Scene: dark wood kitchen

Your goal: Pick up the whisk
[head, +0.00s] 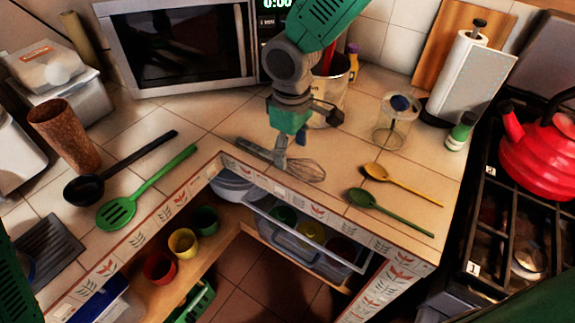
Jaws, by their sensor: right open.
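The whisk (305,171) lies on the tiled counter near its inner corner edge. Its wire end points right and its grey handle runs up and left. My right gripper (281,160) hangs fingers-down over the middle of the whisk, where the handle meets the wires. It is open and hides part of the whisk. I cannot tell whether the fingers touch it. My left gripper is not in view.
A black ladle (120,166) and green slotted spatula (145,190) lie left. Yellow (400,179) and green (388,211) spoons lie right. Behind stand a microwave (180,45), utensil pot (333,90) and glass jar (394,122). A red kettle (545,150) sits on the stove.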

